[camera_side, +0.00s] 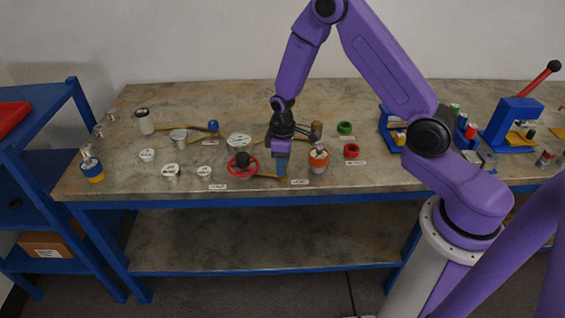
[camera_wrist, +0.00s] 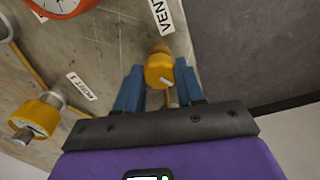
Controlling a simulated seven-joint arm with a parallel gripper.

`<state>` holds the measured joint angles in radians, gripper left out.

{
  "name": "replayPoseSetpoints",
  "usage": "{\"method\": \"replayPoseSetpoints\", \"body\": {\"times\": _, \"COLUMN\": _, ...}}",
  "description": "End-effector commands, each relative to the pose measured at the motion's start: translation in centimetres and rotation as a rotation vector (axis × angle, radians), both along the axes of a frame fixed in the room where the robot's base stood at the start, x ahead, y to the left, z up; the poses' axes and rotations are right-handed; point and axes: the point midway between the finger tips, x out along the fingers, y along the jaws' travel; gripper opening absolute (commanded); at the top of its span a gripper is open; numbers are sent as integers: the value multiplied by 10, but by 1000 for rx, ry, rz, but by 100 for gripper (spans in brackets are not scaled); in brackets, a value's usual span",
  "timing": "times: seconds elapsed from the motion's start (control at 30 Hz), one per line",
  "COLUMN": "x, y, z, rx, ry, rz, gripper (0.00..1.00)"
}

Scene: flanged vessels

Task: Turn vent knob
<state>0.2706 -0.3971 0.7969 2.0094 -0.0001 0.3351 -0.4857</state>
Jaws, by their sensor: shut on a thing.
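The vent knob (camera_wrist: 158,70) is a yellow round knob on a thin brass-coloured stem in the wrist view. The white label VENT (camera_wrist: 161,14) lies on the bench beside it. My gripper (camera_wrist: 159,76) has its two blue fingers on either side of the knob and is shut on it. In the side view my gripper (camera_side: 281,168) points down at the front part of the bench, and the knob is hidden behind the fingers there. A small label (camera_side: 300,182) lies just right of the fingers.
A red handwheel (camera_side: 242,166) stands close left of my gripper, and an orange-banded vessel (camera_side: 318,160) close right. Several white-lidded jars stand left. The bench's front edge (camera_side: 270,197) is near.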

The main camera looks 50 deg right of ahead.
Motion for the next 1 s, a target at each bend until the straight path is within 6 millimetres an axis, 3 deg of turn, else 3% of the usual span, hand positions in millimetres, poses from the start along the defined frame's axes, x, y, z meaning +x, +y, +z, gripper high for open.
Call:
{"method": "replayPoseSetpoints", "body": {"times": 0.5, "x": 0, "y": 0, "z": 0, "rx": -1, "ry": 1, "rz": -444, "gripper": 7}}
{"method": "replayPoseSetpoints", "body": {"times": 1.0, "x": 0, "y": 0, "z": 0, "rx": -1, "ry": 1, "rz": -622, "gripper": 7}}
